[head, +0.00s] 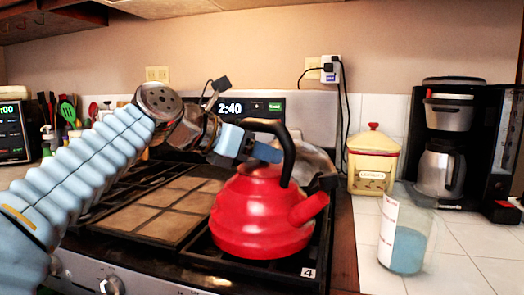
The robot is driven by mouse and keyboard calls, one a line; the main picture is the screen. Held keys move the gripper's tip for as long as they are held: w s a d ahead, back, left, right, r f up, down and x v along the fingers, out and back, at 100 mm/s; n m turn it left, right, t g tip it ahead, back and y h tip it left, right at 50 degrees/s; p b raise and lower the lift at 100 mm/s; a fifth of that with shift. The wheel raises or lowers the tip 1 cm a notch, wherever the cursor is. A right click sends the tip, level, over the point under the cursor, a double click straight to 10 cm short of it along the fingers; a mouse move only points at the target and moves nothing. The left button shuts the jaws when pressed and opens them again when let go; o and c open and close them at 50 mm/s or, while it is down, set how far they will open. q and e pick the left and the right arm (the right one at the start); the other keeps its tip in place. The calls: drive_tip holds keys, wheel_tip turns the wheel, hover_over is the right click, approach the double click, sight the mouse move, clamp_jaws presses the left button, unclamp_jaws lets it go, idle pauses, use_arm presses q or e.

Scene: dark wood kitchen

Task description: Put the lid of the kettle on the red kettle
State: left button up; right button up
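The red kettle (258,215) stands upright on the right front part of the stove, its spout pointing right. Its black handle (288,150) arches over the top. My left gripper (262,152) is at the kettle's top, under the arch of the handle and partly behind it. Its blue fingers are just above the red top of the kettle. I cannot make out a separate lid; the fingers and handle cover part of the opening area. Whether the fingers hold anything is hidden. My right gripper is not in view.
The stove's griddle (158,205) lies left of the kettle. Right of the stove, the counter holds a yellow canister (373,162), a clear cup with blue liquid (405,240) and a coffee maker (447,140). Several utensils (66,110) stand at the back left.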

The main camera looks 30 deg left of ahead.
use_arm(q)
drive_tip(key=o, duration=0.5)
drive_tip(key=shift+r, duration=0.2)
drive_tip(key=p+v, duration=0.1)
drive_tip(key=v, duration=1.1)
drive_tip(key=shift+f, duration=0.15)
